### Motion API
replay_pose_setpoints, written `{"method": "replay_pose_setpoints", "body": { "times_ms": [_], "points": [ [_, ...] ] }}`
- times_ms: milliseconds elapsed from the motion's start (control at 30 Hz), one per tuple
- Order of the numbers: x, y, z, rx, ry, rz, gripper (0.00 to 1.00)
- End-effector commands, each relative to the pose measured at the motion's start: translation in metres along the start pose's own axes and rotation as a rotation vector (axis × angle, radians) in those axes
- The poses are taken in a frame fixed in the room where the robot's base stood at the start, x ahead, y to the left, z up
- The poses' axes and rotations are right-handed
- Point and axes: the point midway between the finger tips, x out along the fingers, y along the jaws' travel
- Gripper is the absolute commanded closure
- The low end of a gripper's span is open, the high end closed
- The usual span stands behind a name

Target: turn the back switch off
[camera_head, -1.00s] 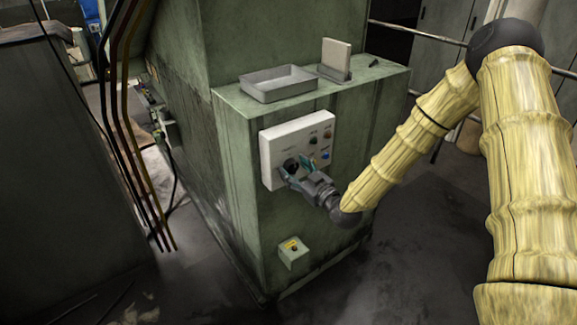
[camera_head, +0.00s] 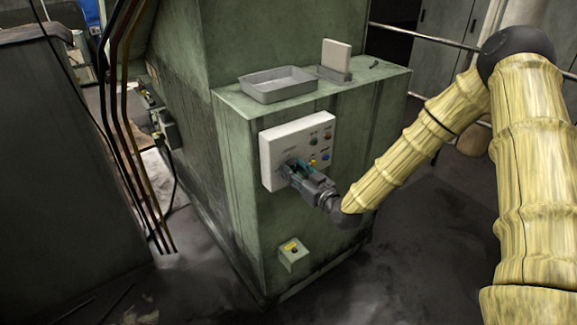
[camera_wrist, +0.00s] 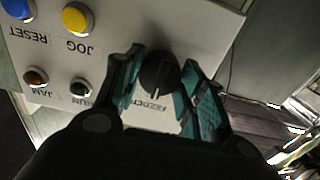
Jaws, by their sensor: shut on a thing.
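A white control panel (camera_head: 284,139) is mounted on the green machine cabinet. Its black rotary switch (camera_wrist: 158,73) sits between the two teal-padded fingers of my gripper (camera_wrist: 158,92) in the wrist view. My gripper (camera_head: 290,168) is at the lower left of the panel in the head view, shut on the switch, and hides it there. Whether this is the switch called the back switch, I cannot tell.
A yellow button (camera_wrist: 77,18), a blue button (camera_wrist: 18,8), a red-brown button (camera_wrist: 36,78) and a green button (camera_wrist: 82,88) are close by. A grey tray (camera_head: 278,84) rests on the cabinet. A small box (camera_head: 293,252) is below. Vertical pipes stand left.

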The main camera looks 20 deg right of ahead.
Motion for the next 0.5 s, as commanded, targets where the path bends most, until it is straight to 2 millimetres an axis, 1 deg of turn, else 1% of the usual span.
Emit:
{"method": "replay_pose_setpoints", "body": {
  "times_ms": [67,167,500],
  "points": [
    [0.0002,0.0001,0.0002,-0.01,0.0,0.0,0.98],
    [0.0002,-0.0003,0.0014,-0.072,-0.002,-0.001,0.98],
    [0.0003,-0.0004,0.0018,-0.389,-0.001,-0.002,0.98]
  ]
}}
